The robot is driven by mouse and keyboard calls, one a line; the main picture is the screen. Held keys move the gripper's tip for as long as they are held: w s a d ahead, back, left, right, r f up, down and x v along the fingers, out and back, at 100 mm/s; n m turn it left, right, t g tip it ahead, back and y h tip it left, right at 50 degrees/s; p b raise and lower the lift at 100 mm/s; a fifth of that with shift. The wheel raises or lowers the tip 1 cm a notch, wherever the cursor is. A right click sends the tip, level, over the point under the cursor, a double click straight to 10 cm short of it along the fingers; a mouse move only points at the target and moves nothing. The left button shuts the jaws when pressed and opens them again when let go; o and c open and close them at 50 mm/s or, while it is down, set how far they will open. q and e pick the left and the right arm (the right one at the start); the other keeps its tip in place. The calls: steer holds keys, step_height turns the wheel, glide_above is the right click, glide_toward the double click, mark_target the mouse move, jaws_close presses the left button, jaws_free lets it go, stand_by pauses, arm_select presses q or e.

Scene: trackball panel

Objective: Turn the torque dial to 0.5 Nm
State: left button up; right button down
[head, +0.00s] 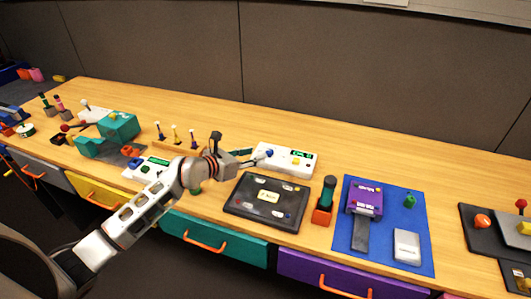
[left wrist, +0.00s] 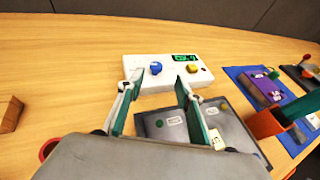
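A white box (head: 298,163) stands on the bench with a round blue knob (head: 270,153), a green-lit display (head: 303,154) and a small yellow part. In the left wrist view the box (left wrist: 135,66) lies just ahead, with the blue knob (left wrist: 155,68), the display (left wrist: 184,57) and the yellow part (left wrist: 192,69). The display text is too small to read surely. My left gripper (left wrist: 158,86) is open and empty, its fingertips spread at the box's near side with the knob roughly between them. I cannot tell whether either finger touches the box. My right gripper is out of view.
A dark panel (head: 239,203) lies in front of the white box, below my left gripper. A red-based, green-handled tool (head: 323,205) stands to its right, beside a blue mat (head: 389,245). Another white box (head: 134,172) is to the left. The bench behind the white box is clear.

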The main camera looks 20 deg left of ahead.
mark_target(269, 151)
arm_select(q)
steer(key=shift+w+a+f, duration=0.2)
steer(key=shift+f, duration=0.05)
steer(key=shift+w+f, duration=0.1)
steer(key=shift+w, duration=0.15)
steer(key=shift+b+x, duration=0.45)
steer(key=shift+x, duration=3.05)
steer(key=shift+s+d, duration=0.1)
steer(key=shift+f, duration=0.1)
jaws_close()
